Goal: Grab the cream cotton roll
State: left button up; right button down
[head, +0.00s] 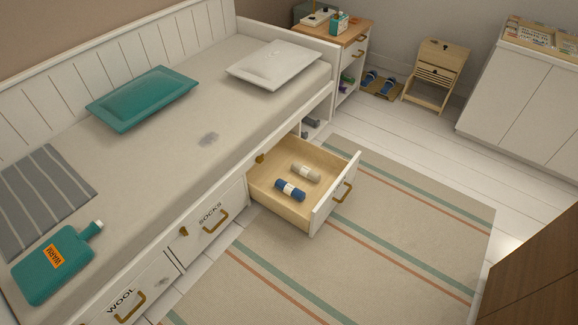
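A cream roll (306,173) lies in the open drawer (264,197) under the daybed. It lies on the drawer's bare wooden floor, toward the far side. A blue roll (290,190) with a pale band lies beside it, nearer to the front left. The two rolls look slightly apart. Neither of my grippers shows in the head view.
The drawer front with its brass handle (343,190) stands out over the striped rug (400,225). The shut drawers marked SOCKS (208,222) and WOOL (125,296) are to the left. Above them is the daybed (165,180). A brown wooden surface (535,265) fills the lower right edge. The rug is clear.

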aim_at(306, 172)
jog(key=z, duration=0.3)
jog(key=i+l+z, duration=0.25)
jog(key=i+z, duration=0.15)
jog(key=i+l+z, duration=0.1)
jog(key=i+z, duration=0.35)
jog(key=i, duration=0.15)
jog(key=i+z, duration=0.4)
jog(key=i, duration=0.15)
jog(key=i+u, duration=0.1)
jog(key=i, duration=0.4)
jog(key=i+l+u, duration=0.1)
jog(key=i, duration=0.4)
jog(key=i+l+u, duration=0.15)
jog(key=i, duration=0.3)
